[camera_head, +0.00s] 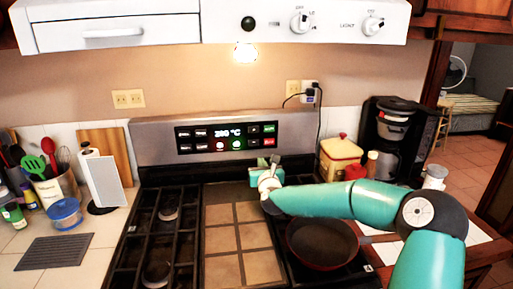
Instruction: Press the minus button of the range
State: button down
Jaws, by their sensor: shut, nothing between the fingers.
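The range (150,147) has an upright steel back panel with a black control strip (208,141). A lit display (228,133) on the strip reads about 200 °C. My gripper (274,161) is shut and empty, just below the right end of the strip. I cannot tell whether it touches the panel. My teal arm reaches in from the lower right over the cooktop.
A dark pan (322,242) sits on the right burners under my arm. A yellow container (340,156) and a black coffee maker (397,140) stand to the right. A white hood (230,22) hangs above.

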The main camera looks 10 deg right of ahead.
aim_at(254, 143)
jog(key=w, duration=1.3)
jog(key=shift+w+a, duration=0.1)
jog(key=shift+w, duration=0.25)
